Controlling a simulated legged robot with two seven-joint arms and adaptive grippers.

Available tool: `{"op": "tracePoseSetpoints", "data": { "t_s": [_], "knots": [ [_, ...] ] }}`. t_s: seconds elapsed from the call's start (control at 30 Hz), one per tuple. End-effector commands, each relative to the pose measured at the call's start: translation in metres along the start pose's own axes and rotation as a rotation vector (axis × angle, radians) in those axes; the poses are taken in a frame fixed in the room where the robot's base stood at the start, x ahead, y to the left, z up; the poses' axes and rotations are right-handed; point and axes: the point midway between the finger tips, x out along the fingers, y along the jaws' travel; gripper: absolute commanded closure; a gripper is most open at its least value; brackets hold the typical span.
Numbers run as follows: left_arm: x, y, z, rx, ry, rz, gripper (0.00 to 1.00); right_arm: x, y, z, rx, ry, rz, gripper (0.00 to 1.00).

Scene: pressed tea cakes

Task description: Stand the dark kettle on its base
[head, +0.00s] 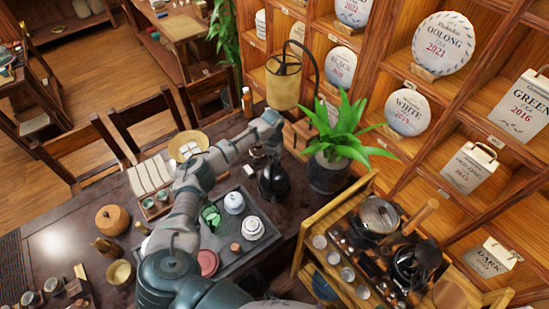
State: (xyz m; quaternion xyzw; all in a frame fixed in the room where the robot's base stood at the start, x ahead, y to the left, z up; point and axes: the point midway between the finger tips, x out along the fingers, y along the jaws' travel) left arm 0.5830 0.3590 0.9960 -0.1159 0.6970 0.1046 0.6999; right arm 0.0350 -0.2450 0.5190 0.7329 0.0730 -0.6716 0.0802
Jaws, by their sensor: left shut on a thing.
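The dark kettle (273,184) is a black, rounded shape at the far right end of the dark table, beside the tea tray. My left arm reaches over the tray, and my left gripper (270,155) points down at the top of the kettle and is shut on it. The kettle looks roughly upright; I cannot tell whether its underside touches anything. Its base cannot be made out from here. My right gripper is not in view.
A potted plant (330,165) stands close right of the kettle, with a yellow-shaded lamp (283,82) behind. The tea tray (228,258) holds a white teapot (233,202) and a lidded white pot (252,228). A wooden cart (297,262) with black and glass vessels stands at lower right.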

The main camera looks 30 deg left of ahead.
Motion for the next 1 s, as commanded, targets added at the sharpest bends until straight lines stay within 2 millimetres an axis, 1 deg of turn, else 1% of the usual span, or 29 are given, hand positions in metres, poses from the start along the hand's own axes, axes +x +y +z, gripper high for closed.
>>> {"op": "tracePoseSetpoints", "data": {
  "t_s": [1.0],
  "knots": [
    [0.014,-0.001,0.001,0.0,-0.004,-0.002,1.0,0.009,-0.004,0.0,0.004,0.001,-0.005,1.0]
  ]
}}
